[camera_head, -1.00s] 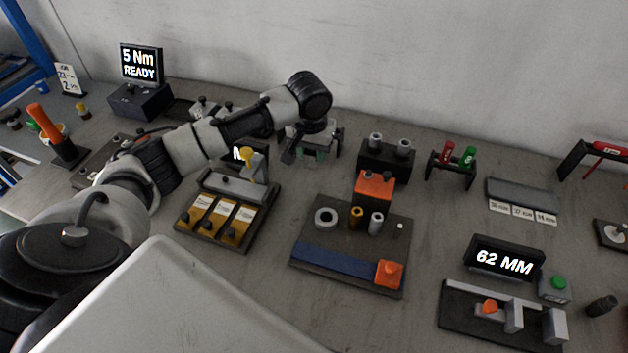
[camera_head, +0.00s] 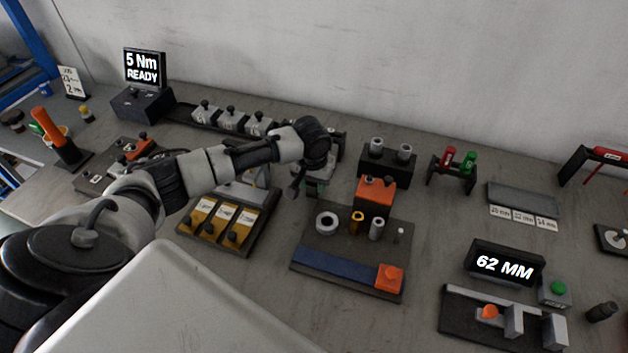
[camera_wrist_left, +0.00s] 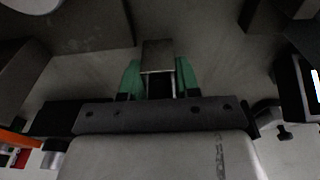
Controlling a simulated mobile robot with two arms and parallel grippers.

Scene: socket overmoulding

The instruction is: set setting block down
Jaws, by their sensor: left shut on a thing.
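The block sticks out past the fingertips. In the head view the wrist and fingers mostly hide it, and I cannot tell whether it touches anything below. My right gripper is not in view.
A rack of grey knobbed blocks (camera_head: 232,120) stands behind. Bare table lies right of the plate.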

